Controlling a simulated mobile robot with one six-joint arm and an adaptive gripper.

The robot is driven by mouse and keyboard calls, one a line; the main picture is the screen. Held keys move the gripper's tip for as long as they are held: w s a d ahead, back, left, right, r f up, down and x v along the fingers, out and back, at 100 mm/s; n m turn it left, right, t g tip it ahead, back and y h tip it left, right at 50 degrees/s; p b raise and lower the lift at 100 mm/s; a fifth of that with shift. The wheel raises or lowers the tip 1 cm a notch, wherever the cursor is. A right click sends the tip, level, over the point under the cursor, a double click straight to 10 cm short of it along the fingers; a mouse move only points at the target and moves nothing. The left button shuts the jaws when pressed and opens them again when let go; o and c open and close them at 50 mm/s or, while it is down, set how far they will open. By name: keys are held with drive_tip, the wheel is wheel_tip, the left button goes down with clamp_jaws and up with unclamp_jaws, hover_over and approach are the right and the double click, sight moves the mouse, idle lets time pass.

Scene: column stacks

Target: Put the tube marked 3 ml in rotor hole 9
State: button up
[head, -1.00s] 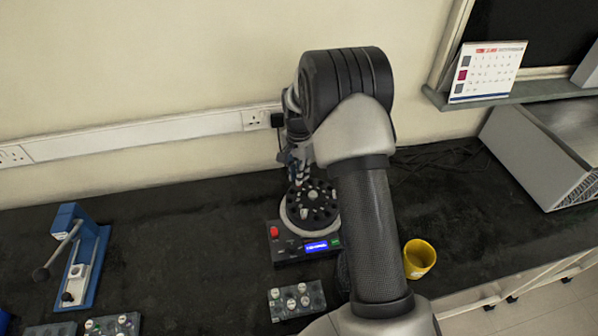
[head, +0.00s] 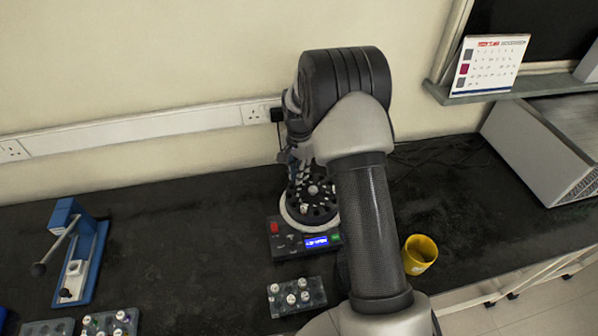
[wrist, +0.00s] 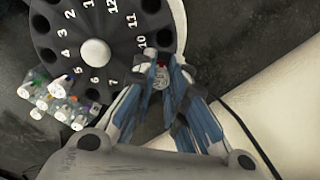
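The black rotor (head: 318,214) sits on the centrifuge base with a lit blue display, partly hidden by my arm. In the wrist view the rotor (wrist: 62,45) shows white hole numbers around a pale hub. My gripper (wrist: 161,68) is over the rotor's rim, beside the number 10. Its fingers hide the numbers 8 and 9. A pale-capped tube (wrist: 160,77) is between the fingertips, which close on its sides. It seems upright. Its marking cannot be read, and its lower end is hidden, so I cannot tell how deep it sits in a hole.
A grey rack (head: 318,293) with several capped tubes stands in front of the centrifuge. Another rack (head: 133,327) is at the front left. A blue press (head: 94,262) stands at the left, and a yellow mug (head: 420,255) at the right. The bench between press and centrifuge is clear.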

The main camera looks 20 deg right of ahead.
drive_tip(key=o, duration=0.5)
drive_tip(key=shift+o, duration=0.4)
drive_tip(key=shift+o, duration=1.4)
drive_tip(key=shift+r, duration=0.1)
drive_tip(key=shift+r+p, duration=2.2)
drive_tip(key=shift+r, duration=0.75)
